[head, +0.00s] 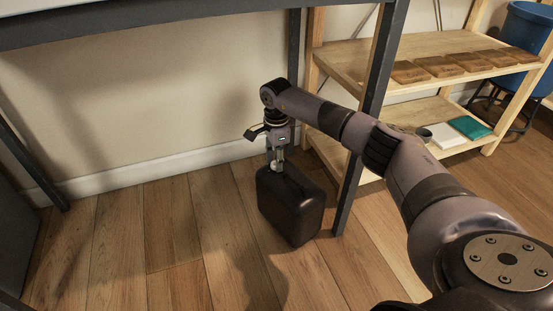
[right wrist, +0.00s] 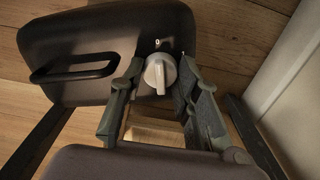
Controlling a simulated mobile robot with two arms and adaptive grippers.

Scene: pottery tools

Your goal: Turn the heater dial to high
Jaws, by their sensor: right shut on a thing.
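The heater (head: 291,207) is a dark, rounded box standing on the wood floor beside a table leg. In the right wrist view its dark top (right wrist: 85,40) shows a black handle (right wrist: 75,68) at the left and a pale grey dial (right wrist: 160,74) at the right. My right gripper (head: 276,164) reaches down onto the heater's top. In the right wrist view its two fingers stand on either side of the dial, shut on it. Small white marks show just above the dial, too small to read. My left gripper is not in view.
A wooden shelf (head: 350,58) with brown slabs and a teal item (head: 471,127) is at the right. The floor left of the heater is clear.

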